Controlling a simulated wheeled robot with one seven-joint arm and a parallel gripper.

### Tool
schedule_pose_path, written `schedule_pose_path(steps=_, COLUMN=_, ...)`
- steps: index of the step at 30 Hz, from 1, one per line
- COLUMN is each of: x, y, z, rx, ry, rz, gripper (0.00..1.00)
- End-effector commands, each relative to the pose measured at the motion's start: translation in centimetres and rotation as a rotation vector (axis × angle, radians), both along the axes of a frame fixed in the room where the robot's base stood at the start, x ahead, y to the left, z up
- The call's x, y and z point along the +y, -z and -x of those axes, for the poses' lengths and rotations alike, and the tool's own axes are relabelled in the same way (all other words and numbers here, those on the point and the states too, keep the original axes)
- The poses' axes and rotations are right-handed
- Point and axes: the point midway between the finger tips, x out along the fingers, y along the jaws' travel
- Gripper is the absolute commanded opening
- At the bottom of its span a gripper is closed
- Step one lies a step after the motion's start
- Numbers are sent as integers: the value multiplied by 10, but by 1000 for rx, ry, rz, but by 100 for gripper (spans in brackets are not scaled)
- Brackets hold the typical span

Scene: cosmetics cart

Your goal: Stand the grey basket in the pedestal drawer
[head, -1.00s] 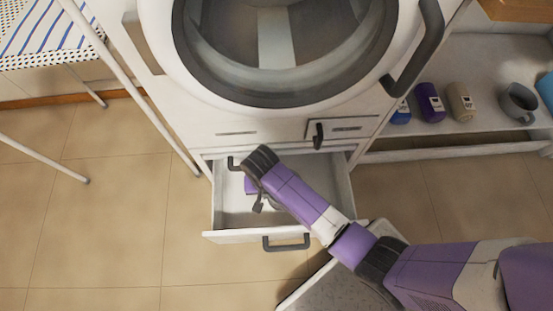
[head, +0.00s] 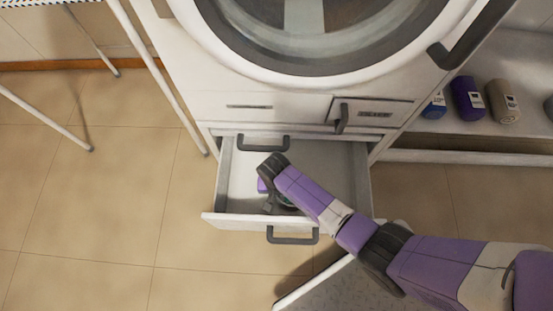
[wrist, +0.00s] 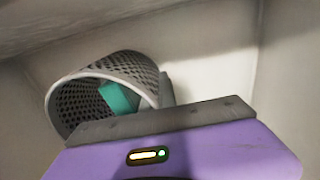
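The pedestal drawer (head: 345,180) is pulled out below the washing machine, its inside white and mostly bare. My gripper (head: 268,203) reaches down into it, left of its middle, and my forearm hides part of the inside. In the wrist view the grey basket (wrist: 68,108), a perforated round one, lies tilted with its open mouth toward the lower left. A teal block (wrist: 119,99) is inside it. The basket is just beyond my purple gripper body, close to a pale wall. The fingertips are mostly hidden, so I cannot tell whether they grip the basket.
The drawer front has a dark handle (head: 292,237); another dark handle (head: 263,141) is at the back of the opening. The washer door (head: 330,70) is above. A low shelf (head: 465,155) at right holds several bottles. A white rack leg (head: 165,85) stands left; floor beside it is clear.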

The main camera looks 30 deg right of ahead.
Motion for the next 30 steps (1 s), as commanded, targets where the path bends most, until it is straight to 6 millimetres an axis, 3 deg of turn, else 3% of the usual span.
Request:
schedule_pose_path(steps=1, x=-1, y=13, z=0, rx=2, ry=0, rz=2, gripper=0)
schedule_pose_path(steps=6, x=-1, y=34, z=0, rx=2, ry=0, rz=1, gripper=0)
schedule_pose_path(steps=19, x=0, y=38, z=0, rx=1, ry=-1, rz=0, gripper=0)
schedule_pose_path(steps=22, x=0, y=36, z=0, rx=1, ry=-1, rz=0, gripper=21)
schedule_pose_path(steps=23, x=0, y=36, z=0, rx=1, ry=-1, rz=0, gripper=23)
schedule_pose_path(steps=30, x=0, y=36, z=0, rx=1, ry=0, rz=0, gripper=23)
